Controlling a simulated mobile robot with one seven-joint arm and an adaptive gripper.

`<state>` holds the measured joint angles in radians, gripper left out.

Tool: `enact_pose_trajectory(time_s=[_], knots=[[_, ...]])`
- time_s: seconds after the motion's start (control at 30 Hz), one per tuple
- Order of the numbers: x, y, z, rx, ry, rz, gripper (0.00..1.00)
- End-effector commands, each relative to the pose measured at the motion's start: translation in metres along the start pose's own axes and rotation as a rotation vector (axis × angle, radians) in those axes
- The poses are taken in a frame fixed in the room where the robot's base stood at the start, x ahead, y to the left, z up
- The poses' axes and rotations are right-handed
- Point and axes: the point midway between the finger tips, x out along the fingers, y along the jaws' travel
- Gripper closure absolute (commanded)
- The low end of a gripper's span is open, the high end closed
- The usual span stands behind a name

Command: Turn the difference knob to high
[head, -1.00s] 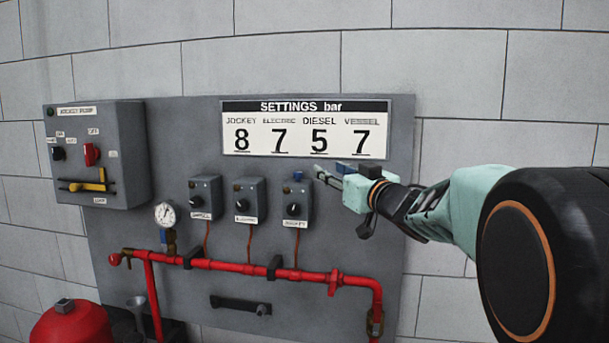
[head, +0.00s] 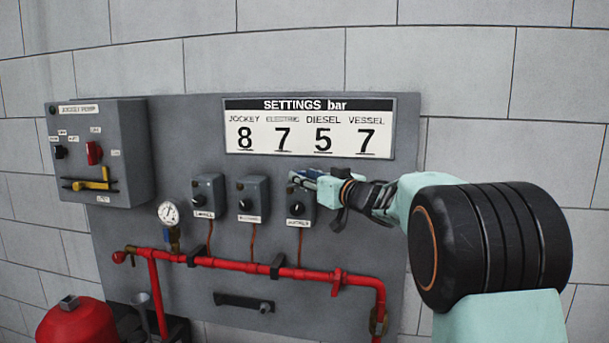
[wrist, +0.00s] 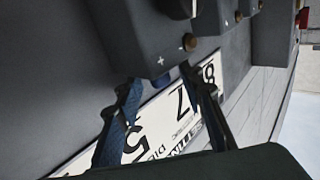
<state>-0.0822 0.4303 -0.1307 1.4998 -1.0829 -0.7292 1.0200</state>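Three small grey switch boxes hang in a row on the panel, each with a round black knob on its front. The right box (head: 301,213) carries a front knob (head: 296,207); its label is too small to read. My gripper (head: 304,178) is at the top of this box, fingers pointing left. Contact cannot be told. No knob is labelled readably as difference.
The middle box (head: 249,190) and left box (head: 208,188) stand close by on the left. The settings sign (head: 312,157) is just above my gripper. A red pipe (head: 230,265) with a gauge (head: 169,212) runs below. A jockey pump box (head: 110,130) is at left.

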Motion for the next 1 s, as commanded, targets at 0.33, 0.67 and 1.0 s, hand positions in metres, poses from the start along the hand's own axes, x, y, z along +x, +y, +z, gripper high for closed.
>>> enact_pose_trajectory(time_s=[0.33, 0.67, 1.0], knots=[[0.0075, 0.0004, 0.0004, 0.000, -0.001, 0.001, 0.64], [0.0073, 0.0003, 0.0004, 0.000, -0.001, 0.001, 0.94], [0.0074, -0.0002, 0.0018, 0.000, -0.001, 0.011, 1.00]])
